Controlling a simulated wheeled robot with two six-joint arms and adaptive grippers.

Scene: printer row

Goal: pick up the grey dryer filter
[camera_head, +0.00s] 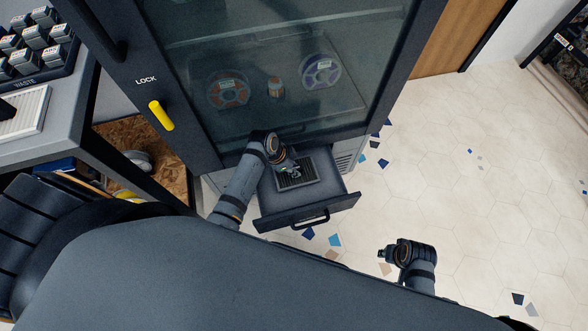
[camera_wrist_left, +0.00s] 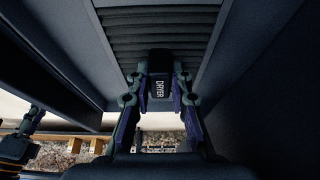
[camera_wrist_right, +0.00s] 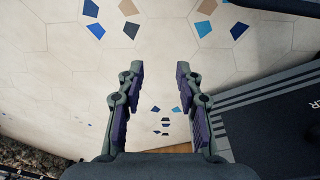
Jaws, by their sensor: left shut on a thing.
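The grey dryer filter (camera_head: 301,178) is a ribbed slab lying in the open drawer (camera_head: 333,193) at the foot of the glass-door cabinet. In the left wrist view its slats (camera_wrist_left: 160,40) run across the top, and a dark grip block marked DRYER stands out from it. My left gripper (camera_head: 287,168) reaches down into the drawer and is shut on this block; its two fingers (camera_wrist_left: 160,90) press on both sides. My right gripper (camera_head: 382,254) is held over the floor to the right, open and empty in its wrist view (camera_wrist_right: 158,75).
The cabinet's glass door (camera_head: 290,70) is closed above the drawer, with spools behind it and a yellow lock handle (camera_head: 161,115). The drawer front with its bar handle (camera_head: 310,220) faces me. A bench (camera_head: 75,130) stands left. Tiled floor (camera_head: 460,180) is free at right.

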